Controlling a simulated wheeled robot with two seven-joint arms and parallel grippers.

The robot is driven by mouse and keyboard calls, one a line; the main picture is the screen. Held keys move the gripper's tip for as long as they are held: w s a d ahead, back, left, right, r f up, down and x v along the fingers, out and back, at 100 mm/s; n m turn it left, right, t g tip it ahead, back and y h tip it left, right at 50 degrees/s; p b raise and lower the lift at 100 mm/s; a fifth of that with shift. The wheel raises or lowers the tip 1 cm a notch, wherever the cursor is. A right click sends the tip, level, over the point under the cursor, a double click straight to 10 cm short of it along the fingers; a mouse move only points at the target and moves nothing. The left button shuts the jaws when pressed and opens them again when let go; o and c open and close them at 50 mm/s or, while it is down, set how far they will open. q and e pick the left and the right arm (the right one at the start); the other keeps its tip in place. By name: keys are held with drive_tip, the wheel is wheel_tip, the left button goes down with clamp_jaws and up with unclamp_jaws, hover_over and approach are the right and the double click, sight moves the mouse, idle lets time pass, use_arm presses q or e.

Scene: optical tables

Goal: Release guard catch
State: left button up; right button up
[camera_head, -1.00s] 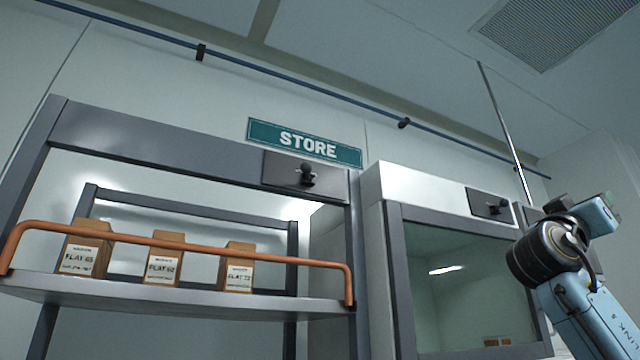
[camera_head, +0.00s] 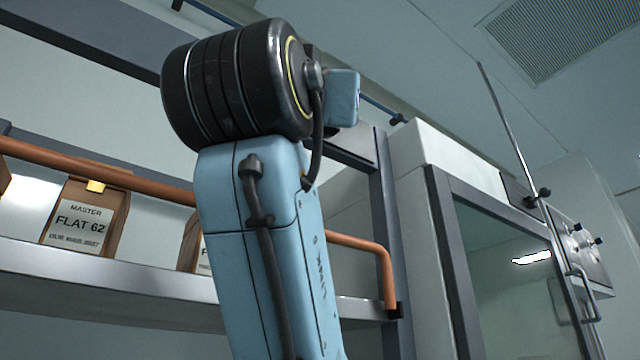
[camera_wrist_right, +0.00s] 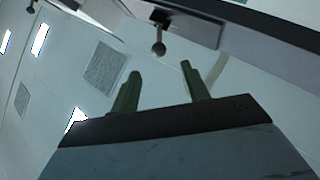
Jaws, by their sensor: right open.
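The catch (camera_wrist_right: 159,48) is a dark stem with a round ball knob. It hangs from a dark plate (camera_wrist_right: 190,22) at the top of the right wrist view. My right gripper (camera_wrist_right: 160,70) has two green fingers spread apart, with nothing between them. The knob appears between and beyond the fingertips; I cannot tell the distance. In the head view my right arm covers the catch, and part of the plate (camera_head: 357,148) shows beside it. An orange guard rail (camera_head: 120,178) runs along the shelf front. My left gripper is not in view.
A carton labelled FLAT 62 (camera_head: 84,215) stands on the metal shelf (camera_head: 130,278) behind the rail, with others partly hidden. A glass-fronted cabinet (camera_head: 450,145) stands to the right, with a dark knob (camera_head: 543,192) and a door handle (camera_head: 585,297).

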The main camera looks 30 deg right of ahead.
drive_tip(key=p+x, duration=0.6)
drive_tip(key=x, duration=0.6)
drive_tip(key=shift+d+r, duration=0.15)
drive_tip(key=shift+r, duration=0.1)
drive_tip(key=shift+w+d+r, duration=0.15)
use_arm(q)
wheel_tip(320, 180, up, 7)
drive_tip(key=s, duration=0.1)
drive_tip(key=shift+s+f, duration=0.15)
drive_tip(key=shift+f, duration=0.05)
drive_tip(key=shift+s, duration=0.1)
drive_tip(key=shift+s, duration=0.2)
use_arm(e)
drive_tip(key=c, duration=1)
